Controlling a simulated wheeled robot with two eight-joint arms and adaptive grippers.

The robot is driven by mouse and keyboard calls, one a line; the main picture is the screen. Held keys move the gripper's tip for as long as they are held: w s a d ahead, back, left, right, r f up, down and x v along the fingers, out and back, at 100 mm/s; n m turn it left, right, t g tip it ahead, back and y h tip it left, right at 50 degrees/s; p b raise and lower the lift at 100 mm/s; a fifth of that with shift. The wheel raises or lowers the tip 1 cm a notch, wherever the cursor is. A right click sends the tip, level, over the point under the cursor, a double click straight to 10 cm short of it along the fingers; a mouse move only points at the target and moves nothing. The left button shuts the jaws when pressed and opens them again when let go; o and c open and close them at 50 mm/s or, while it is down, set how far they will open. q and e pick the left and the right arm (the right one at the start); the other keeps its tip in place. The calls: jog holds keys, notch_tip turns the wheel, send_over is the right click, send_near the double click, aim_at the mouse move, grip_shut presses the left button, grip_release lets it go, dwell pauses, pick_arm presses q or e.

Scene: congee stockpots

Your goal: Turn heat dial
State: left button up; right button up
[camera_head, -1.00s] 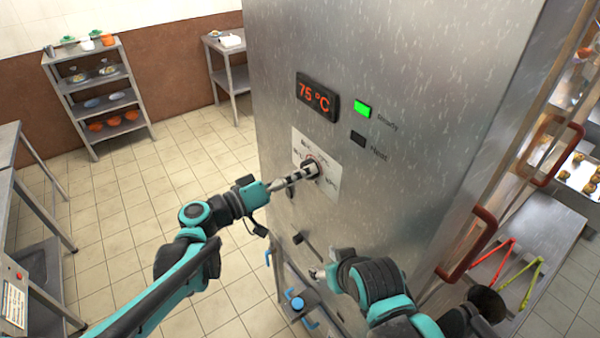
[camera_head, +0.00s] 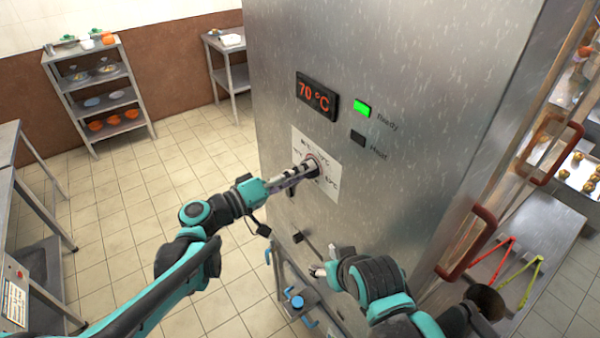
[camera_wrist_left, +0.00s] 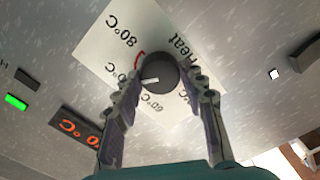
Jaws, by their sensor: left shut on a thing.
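The heat dial (camera_wrist_left: 159,76) is a dark round knob with a white pointer mark, on a white label plate (camera_head: 331,179) on the steel cabinet front. My left gripper (camera_head: 309,167) is at the dial, its two fingers on either side of it and shut on it; the left wrist view shows the fingers (camera_wrist_left: 163,84) at the knob's sides. The red display (camera_head: 317,97) above the dial reads 70 °C. The green Ready light (camera_head: 362,108) is lit and the Heat light (camera_head: 358,139) is dark. My right gripper (camera_head: 325,262) is low by the cabinet front, its jaw state unclear.
The steel cabinet (camera_head: 400,60) fills the middle. Red handles (camera_head: 468,243) stick out on its right side. A low table with red and green tongs (camera_head: 531,284) stands at right. A shelf rack (camera_head: 100,92) stands back left, with open tiled floor before it.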

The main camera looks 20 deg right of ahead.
pick_arm(q)
jog(key=o, duration=1.2)
jog(key=shift+c, duration=0.2)
jog(key=v, duration=1.2)
jog(key=shift+a, duration=0.1)
